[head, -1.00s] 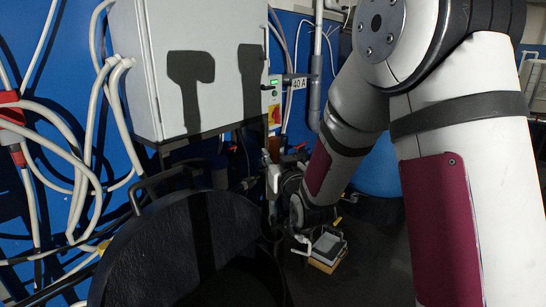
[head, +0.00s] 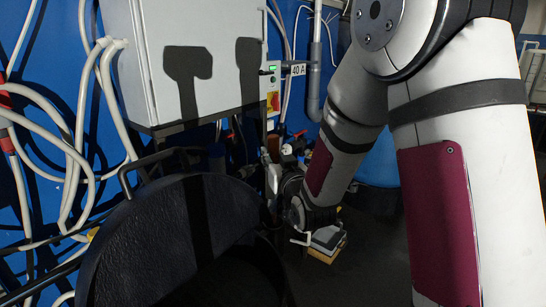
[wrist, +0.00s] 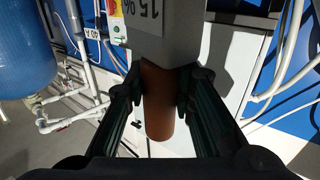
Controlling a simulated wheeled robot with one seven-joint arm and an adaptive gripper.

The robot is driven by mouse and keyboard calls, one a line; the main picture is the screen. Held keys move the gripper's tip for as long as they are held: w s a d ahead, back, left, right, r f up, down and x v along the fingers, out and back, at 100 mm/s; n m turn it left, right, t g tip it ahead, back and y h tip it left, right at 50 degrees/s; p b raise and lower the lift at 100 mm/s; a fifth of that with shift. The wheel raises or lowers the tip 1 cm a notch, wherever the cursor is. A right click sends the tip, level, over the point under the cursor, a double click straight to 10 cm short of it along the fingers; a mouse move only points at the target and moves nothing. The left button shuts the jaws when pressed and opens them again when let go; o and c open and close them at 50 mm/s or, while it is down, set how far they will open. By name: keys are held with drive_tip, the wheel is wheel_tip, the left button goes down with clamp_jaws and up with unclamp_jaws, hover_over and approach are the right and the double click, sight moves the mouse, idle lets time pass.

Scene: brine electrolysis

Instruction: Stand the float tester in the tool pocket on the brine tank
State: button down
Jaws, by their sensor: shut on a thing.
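The float tester is a brown cylinder (wrist: 158,105) with a grey box-like head marked "15 %", upside down in the wrist view. My gripper (wrist: 160,95) is shut on the brown part, a dark finger on each side. In the head view my gripper (head: 288,185) is small and partly hidden by my arm, just right of a large black round vessel (head: 140,240), which looks like the brine tank. I cannot make out the tool pocket in either view.
A grey cabinet (head: 190,65) hangs on the blue wall above the vessel. White hoses (head: 75,165) hang at the left. A blue tank (head: 378,172) stands behind my arm. A grey device (head: 326,239) rests low down beyond my gripper.

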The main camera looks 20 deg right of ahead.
sight(274, 136)
drive_tip(key=c, duration=1.3)
unclamp_jaws()
drive_tip(key=shift+r, duration=0.1)
wheel_tip(274, 136, up, 10)
drive_tip(key=shift+f, duration=0.1)
drive_tip(key=shift+s, duration=0.3)
drive_tip(key=s+f+g+p, duration=0.1)
drive_tip(key=s+f+g, duration=0.2)
drive_tip(key=s, duration=1.7)
drive_tip(key=s+f+g+p, duration=0.1)
drive_tip(key=s+f+g, duration=0.2)
drive_tip(key=s+g, duration=0.7)
drive_tip(key=s, duration=1)
drive_tip(key=shift+s+d+g+h, duration=0.15)
drive_tip(key=shift+s+g+h, duration=0.15)
drive_tip(key=shift+s+g, duration=0.1)
